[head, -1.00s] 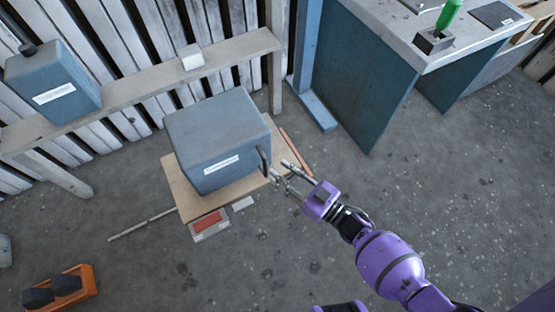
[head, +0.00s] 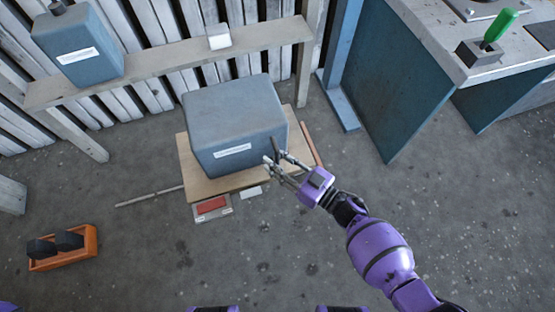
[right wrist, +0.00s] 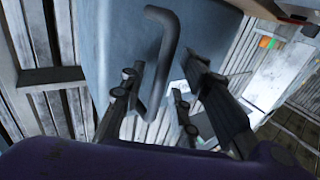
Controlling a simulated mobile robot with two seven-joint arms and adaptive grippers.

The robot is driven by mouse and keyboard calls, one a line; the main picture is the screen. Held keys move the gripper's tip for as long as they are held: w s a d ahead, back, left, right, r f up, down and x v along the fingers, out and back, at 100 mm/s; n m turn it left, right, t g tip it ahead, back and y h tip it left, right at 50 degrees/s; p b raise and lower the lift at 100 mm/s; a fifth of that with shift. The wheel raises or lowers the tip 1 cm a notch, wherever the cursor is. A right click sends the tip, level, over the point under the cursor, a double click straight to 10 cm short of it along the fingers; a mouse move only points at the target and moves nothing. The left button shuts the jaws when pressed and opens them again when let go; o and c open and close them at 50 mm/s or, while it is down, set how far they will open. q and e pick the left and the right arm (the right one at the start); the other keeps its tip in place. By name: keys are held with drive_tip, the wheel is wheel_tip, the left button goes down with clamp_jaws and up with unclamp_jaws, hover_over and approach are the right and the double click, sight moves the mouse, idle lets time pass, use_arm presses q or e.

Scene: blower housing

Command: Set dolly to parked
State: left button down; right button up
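The dolly (head: 210,187) shows as a light wooden platform on the floor in the middle of the head view. A grey-blue box-shaped housing (head: 233,117) with a white label stands on it. A dark bent handle (right wrist: 158,65) is in front of the housing in the right wrist view. My right gripper (head: 274,158) is at the housing's right front side. In the right wrist view its fingers are apart, with the handle's lower part between them. I cannot tell whether they touch it. A red panel (head: 211,203) lies at the dolly's front edge. My left gripper is out of view.
A shelf (head: 165,65) along the slatted wall bears a blue can (head: 78,50) and a white block (head: 219,40). A workbench (head: 405,80) stands at the right. An orange tray (head: 82,253) is at lower left. The floor in front is open.

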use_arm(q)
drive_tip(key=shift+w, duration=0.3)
use_arm(e)
drive_tip(key=shift+w+a, duration=0.1)
clamp_jaws()
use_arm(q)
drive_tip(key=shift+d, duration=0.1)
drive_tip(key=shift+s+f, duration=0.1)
